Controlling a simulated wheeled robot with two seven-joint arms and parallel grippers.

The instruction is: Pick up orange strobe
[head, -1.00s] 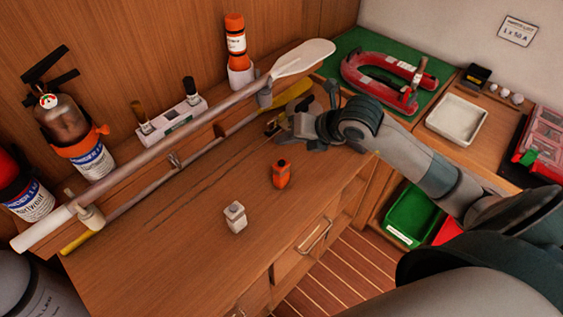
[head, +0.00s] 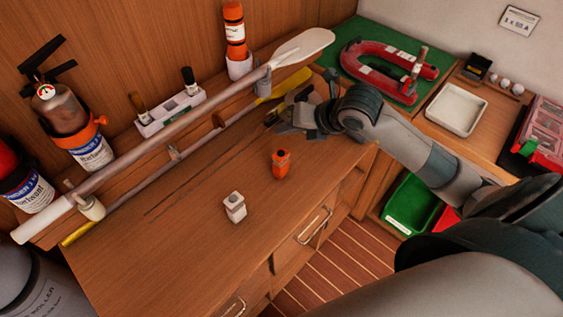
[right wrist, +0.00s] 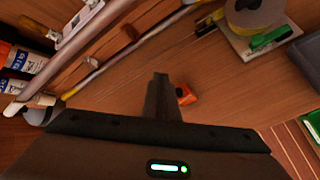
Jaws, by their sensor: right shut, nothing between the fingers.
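The orange strobe (head: 281,164) is a small orange block with a dark top. It stands upright on the wooden counter (head: 195,255), right of a small white block. My right gripper (head: 272,124) is above and behind the strobe in the head view, apart from it, shut and empty. In the right wrist view the closed fingers (right wrist: 162,92) point at the counter, and the strobe (right wrist: 187,95) shows just right of them, partly hidden. My left gripper is not in view.
The white block (head: 234,206) stands on the counter. A long paddle (head: 303,46) and a thinner pole run along the back. A white brush holder (head: 172,115) and an orange canister (head: 235,30) stand behind them. The front of the counter is clear.

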